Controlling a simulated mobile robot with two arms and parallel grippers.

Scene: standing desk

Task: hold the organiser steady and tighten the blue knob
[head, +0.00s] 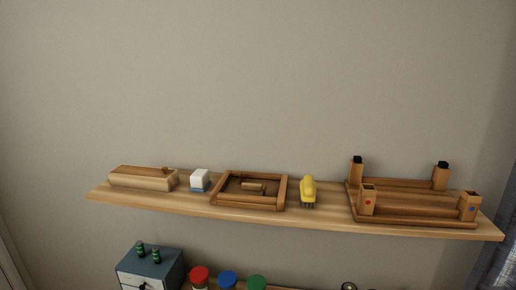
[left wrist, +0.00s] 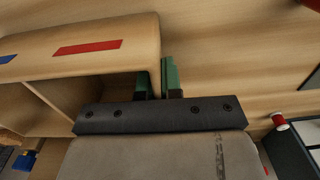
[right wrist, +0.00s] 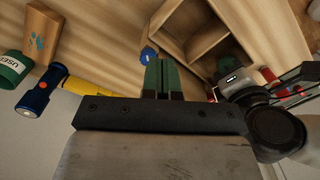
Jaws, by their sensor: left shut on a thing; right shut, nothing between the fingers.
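The wooden organiser (left wrist: 110,48) fills the upper left of the left wrist view, with a red and a blue mark on its face and open compartments. My left gripper (left wrist: 168,75) is shut on the edge of its wall. The organiser's compartments (right wrist: 192,30) also show at the top of the right wrist view. The blue knob (right wrist: 148,54) is just left of my right gripper's fingertips, partly hidden by them. My right gripper (right wrist: 161,75) is shut and empty, close to the knob; I cannot tell whether they touch. Neither gripper nor the organiser shows in the head view.
A blue torch (right wrist: 40,90), a green-lidded jar (right wrist: 12,68) and a wooden block (right wrist: 42,32) lie left of my right gripper. Dark and red items crowd its right. The head view shows a wall shelf (head: 300,216) holding wooden items, above a blue-grey drawer box (head: 150,265).

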